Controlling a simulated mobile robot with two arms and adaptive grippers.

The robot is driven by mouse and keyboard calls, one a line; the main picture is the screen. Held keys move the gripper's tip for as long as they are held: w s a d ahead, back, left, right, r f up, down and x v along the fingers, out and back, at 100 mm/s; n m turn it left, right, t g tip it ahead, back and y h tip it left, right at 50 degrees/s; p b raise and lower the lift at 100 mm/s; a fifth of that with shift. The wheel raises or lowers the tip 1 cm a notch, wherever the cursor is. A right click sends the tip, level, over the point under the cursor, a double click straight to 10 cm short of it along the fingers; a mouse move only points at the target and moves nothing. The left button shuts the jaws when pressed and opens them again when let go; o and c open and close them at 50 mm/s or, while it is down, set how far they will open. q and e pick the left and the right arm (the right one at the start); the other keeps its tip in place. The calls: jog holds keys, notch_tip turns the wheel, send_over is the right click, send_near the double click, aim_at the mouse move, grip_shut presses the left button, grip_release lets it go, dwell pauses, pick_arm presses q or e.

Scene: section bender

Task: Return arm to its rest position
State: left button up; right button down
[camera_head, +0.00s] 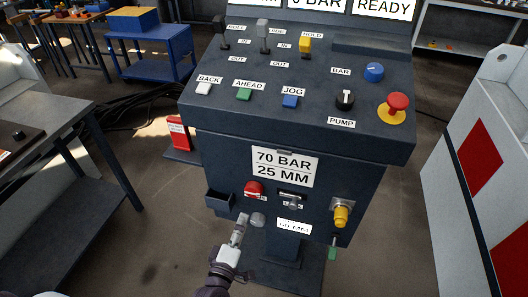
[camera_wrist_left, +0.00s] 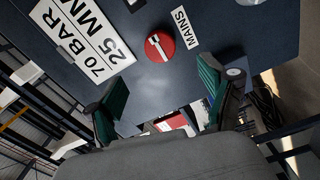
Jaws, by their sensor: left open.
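My left gripper (camera_head: 238,232) is low in front of the dark control console (camera_head: 300,135), its arm coming up from the bottom edge. In the left wrist view my left gripper (camera_wrist_left: 160,92) has its two green-padded fingers spread apart with nothing between them. The red mains switch (camera_head: 254,188) is on the console's front face, above the gripper; in the wrist view the mains switch (camera_wrist_left: 160,46) lies beyond the fingertips, apart from them. My right gripper is in neither view.
The console's sloped top carries several buttons, levers and a red emergency button (camera_head: 397,104). A yellow knob (camera_head: 341,214) and a hanging green tag (camera_head: 332,252) are at its lower right. A workbench (camera_head: 60,130) stands left; a white cabinet with red panels (camera_head: 480,160) stands right.

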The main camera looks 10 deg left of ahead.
pick_arm(q)
jog(key=s+f+m+g+h, duration=0.1)
jog(key=s+f+m+g, duration=0.4)
jog(key=f, duration=0.7)
jog(key=s+f+m+g, duration=0.35)
jog(key=s+f, duration=0.35)
jog(key=f, duration=0.5)
jog(key=s+a+f+m+g, duration=0.2)
jog(key=s+f, duration=0.3)
jog(key=s, duration=0.4)
jog(key=s+a+f+m+g+y, duration=0.1)
jog(key=s+a+f+m+g, duration=0.1)
jog(key=s, duration=0.7)
jog(key=s+a+f+m+g, duration=0.2)
jog(key=s+f+m+g, duration=0.2)
jog(key=s+f, duration=0.4)
jog(key=shift+s+f+m+y, duration=0.25)
jog(key=shift+s+m+y, duration=0.05)
jog(key=shift+s+m, duration=0.15)
jog(key=shift+w+a+g, duration=0.1)
jog(key=shift+g, duration=0.15)
